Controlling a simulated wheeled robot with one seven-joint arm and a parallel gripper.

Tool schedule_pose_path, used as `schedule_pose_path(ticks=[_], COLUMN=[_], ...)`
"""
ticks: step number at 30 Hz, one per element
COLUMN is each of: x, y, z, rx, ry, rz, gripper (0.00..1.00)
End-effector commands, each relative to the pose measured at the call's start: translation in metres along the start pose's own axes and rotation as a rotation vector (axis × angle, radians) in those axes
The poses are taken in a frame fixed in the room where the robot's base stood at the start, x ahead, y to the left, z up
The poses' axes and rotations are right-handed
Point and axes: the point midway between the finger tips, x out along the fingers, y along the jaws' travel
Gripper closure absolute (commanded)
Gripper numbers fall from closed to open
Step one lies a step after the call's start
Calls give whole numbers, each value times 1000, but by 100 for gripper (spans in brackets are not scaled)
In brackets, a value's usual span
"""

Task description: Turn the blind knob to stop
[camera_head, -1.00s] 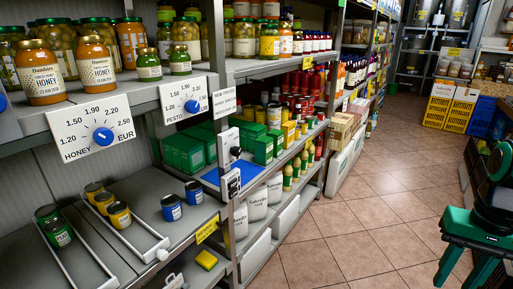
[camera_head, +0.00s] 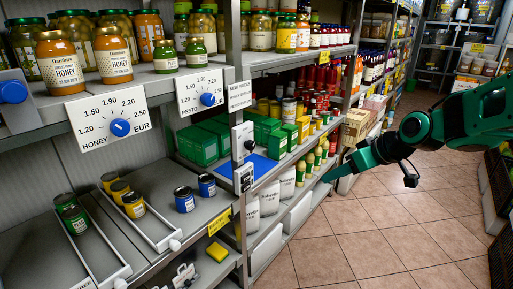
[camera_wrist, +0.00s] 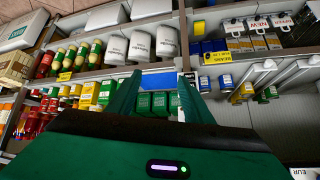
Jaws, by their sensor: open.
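A white control box (camera_head: 241,138) is fixed to the front of the shelf post, with a small black knob (camera_head: 249,145) facing out. A second white box with dark parts (camera_head: 243,177) sits just below it. The knob's marks are too small to read. My gripper (camera_head: 328,175) is to the right of the boxes, over the aisle side of the shelves, and does not touch the knob. In the wrist view its two green fingers (camera_wrist: 157,97) are apart, with nothing between them. A white box edge (camera_wrist: 190,77) shows by the right finger, partly hidden.
Blue dials for honey (camera_head: 120,127) and pesto (camera_head: 208,99) are on price plates at the left. Jars, green boxes (camera_head: 197,146) and bottles fill the shelves near the post. A blue mat (camera_head: 262,165) lies beside the boxes. The tiled aisle (camera_head: 375,235) is clear.

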Motion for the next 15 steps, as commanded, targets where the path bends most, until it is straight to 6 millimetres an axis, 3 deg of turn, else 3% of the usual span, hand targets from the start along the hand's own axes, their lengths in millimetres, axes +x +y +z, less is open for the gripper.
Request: schedule_pose_path(ticks=[1,3,6,9,15], x=[19,37,52,60,67], y=[-15,-36,-62,-80,-95], z=[-26,-60,-99,-123,-143], rx=[-62,-136,-207,-245,-269], ry=[63,164,287,374,441], rz=[-51,-112,-177,-220,-250], gripper=[53,53,53,53,53])
